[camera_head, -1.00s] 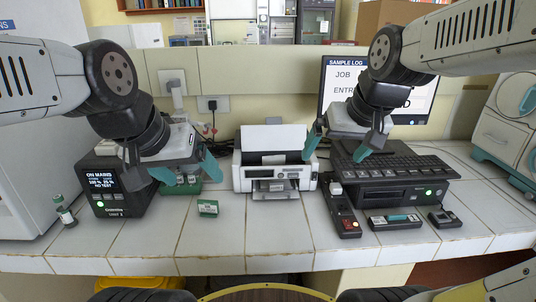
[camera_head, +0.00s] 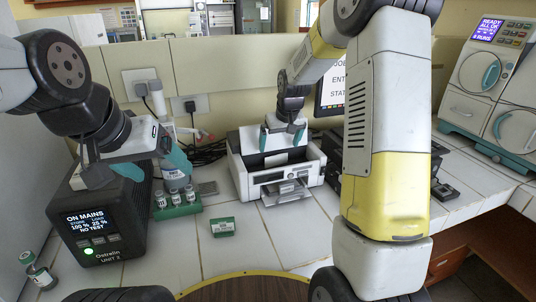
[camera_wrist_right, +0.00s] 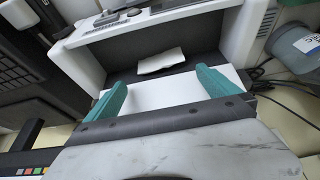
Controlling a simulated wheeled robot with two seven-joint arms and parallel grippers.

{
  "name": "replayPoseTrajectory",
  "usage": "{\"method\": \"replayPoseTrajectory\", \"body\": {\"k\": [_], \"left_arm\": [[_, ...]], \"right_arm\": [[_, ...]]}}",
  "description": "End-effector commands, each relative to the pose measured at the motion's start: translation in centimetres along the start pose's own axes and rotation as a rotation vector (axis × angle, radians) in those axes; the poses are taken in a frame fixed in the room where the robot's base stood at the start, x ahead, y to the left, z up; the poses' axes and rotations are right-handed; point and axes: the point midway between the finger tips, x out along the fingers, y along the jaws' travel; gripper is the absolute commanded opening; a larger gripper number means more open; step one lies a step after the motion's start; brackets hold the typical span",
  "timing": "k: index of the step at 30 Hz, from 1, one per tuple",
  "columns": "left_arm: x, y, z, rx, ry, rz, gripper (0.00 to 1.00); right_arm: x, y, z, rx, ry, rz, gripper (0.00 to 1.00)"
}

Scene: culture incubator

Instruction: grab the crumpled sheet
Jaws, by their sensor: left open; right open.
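The white printer (camera_head: 248,178) stands on the tiled bench. In the right wrist view, a small white sheet (camera_wrist_right: 160,62) with uneven edges lies in the printer's dark recess; it looks like the crumpled sheet. It also shows as a pale patch in the head view (camera_head: 276,159). My right gripper (camera_head: 281,140) is over the top of the printer. In the wrist view its teal fingers (camera_wrist_right: 162,88) are apart, with the small sheet beyond them and not touched. A larger white surface lies between and below the fingers. My left gripper (camera_head: 151,168) is open beside the vial rack.
The vial rack (camera_head: 180,209) and a black power unit (camera_head: 110,225) stand at the left. A green block (camera_head: 223,227) lies in front of the printer. My right arm hides much of the monitor (camera_head: 330,90) and dark keyboard unit. Front bench tiles are mostly clear.

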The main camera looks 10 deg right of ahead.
Motion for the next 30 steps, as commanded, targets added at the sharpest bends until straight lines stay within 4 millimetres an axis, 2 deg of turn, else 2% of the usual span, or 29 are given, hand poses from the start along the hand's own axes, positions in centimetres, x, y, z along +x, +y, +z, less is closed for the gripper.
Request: {"method": "replayPoseTrajectory", "body": {"k": [11,20,28,29,30], "left_arm": [[0.0,0.0,0.0,0.0,0.0,0.0,0.8],[0.0,0.0,0.0,0.0,0.0,0.0,0.8],[0.0,0.0,0.0,0.0,0.0,0.0,0.8],[0.0,0.0,0.0,0.0,0.0,0.0,0.8],[0.0,0.0,0.0,0.0,0.0,0.0,0.8]], "right_arm": [[5.1,-0.2,0.6,0.0,-0.002,0.0,1.0],[5.5,-0.2,0.6,0.0,0.0,0.0,1.0],[5.5,-0.2,0.6,0.0,0.0,0.0,0.49],[5.5,-0.2,0.6,0.0,0.0,0.0,0.44],[5.5,-0.2,0.6,0.0,0.0,0.0,0.43]]}}
